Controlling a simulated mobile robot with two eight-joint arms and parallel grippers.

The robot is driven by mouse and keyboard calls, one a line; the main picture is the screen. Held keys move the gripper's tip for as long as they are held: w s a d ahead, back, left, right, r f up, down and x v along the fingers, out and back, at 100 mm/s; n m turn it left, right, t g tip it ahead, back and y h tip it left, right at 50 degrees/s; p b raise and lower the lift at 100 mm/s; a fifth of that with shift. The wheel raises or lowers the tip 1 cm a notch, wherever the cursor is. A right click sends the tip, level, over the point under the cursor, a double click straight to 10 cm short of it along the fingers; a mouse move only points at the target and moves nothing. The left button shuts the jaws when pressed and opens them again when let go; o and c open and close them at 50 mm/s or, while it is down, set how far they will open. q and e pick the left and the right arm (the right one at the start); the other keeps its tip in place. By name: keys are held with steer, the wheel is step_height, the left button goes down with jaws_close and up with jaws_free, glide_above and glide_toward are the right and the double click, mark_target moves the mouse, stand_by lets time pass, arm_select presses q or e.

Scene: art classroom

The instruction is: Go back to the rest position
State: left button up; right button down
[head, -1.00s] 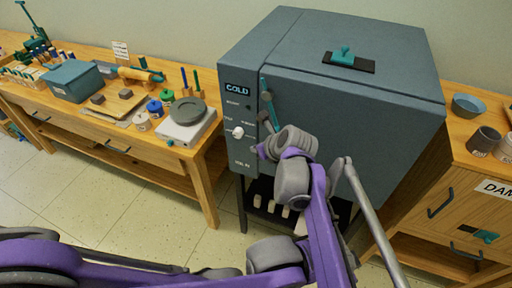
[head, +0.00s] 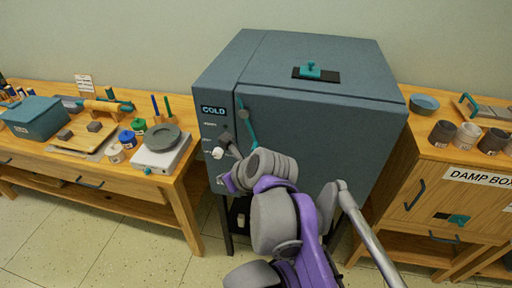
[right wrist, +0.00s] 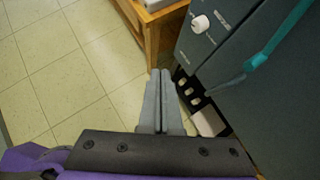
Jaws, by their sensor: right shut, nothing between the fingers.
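My right arm rises from the bottom of the head view in front of a blue-grey kiln (head: 310,115). My right gripper (head: 229,145) is small there and partly hidden behind my wrist, beside the kiln's white knob (head: 217,153) in the picture. The right wrist view shows the two grey fingers of my right gripper (right wrist: 160,75) together, with nothing between them. They are over the floor, to the left of the kiln front and apart from its knob (right wrist: 200,24). My left gripper is not in view.
A wooden bench (head: 185,190) at left holds a scale (head: 162,152), a blue-grey bin (head: 35,117) and small jars. A wooden damp box cabinet (head: 420,190) with cups and a bowl (head: 424,104) stands at right. The kiln has a teal handle (head: 246,125). Tiled floor (head: 110,235) is free at lower left.

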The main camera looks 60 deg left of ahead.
steer(key=shift+w, duration=0.1)
steer(key=w+d+f+n+t+h+p, duration=0.1)
steer(key=w+d+n+t, duration=0.1)
steer(key=w+d, duration=0.65)
steer(key=w+d+f+n+t+h, duration=0.15)
steer(key=w+d, duration=0.45)
steer(key=d, duration=0.6)
steer(key=w+d+f+n+t+p, duration=0.1)
steer(key=w+d+f+n+t, duration=0.15)
steer(key=w+d, duration=0.6)
steer(key=s+d+f+n+h, duration=0.2)
steer(key=d+n, duration=0.1)
steer(key=d, duration=0.8)
steer(key=s+d+f+n+t+h+p, duration=0.1)
steer(key=s+d+f+n+h, duration=0.1)
steer(key=d, duration=1)
steer(key=s+d+f+n+h, duration=0.2)
steer(key=s+d+f+n, duration=0.1)
steer(key=d, duration=0.9)
steer(key=shift+s+f+n+t, duration=0.15)
steer(key=shift+f+n+t, duration=0.25)
steer(key=shift+a, duration=0.15)
